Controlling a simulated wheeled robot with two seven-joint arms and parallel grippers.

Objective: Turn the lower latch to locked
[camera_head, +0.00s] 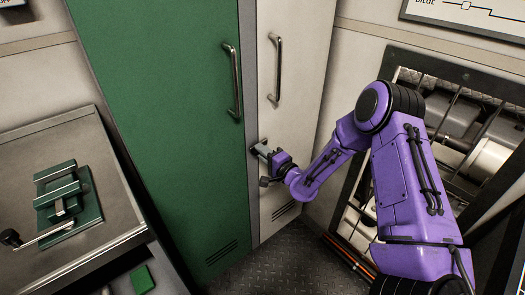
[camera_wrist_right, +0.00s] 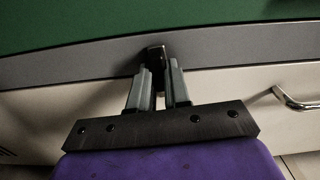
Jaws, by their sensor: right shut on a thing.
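The lower latch is a small dark piece (camera_wrist_right: 152,54) on the grey strip between the green and the white door. In the right wrist view it runs down between the two grey fingers of my right gripper (camera_wrist_right: 158,84), which are shut on it. In the head view my right gripper (camera_head: 262,150) reaches the strip low down, below the door handles, and largely hides the latch. I cannot read the latch's exact angle. My left gripper is not in view.
The green door (camera_head: 160,100) and the white door (camera_head: 300,75) each have a long metal handle. A bench (camera_head: 110,215) with a green clamp-like fixture (camera_head: 68,195) stands at left. A framed opening with pipes and cylinders is at right, behind my right arm. Dark tread-plate floor lies below.

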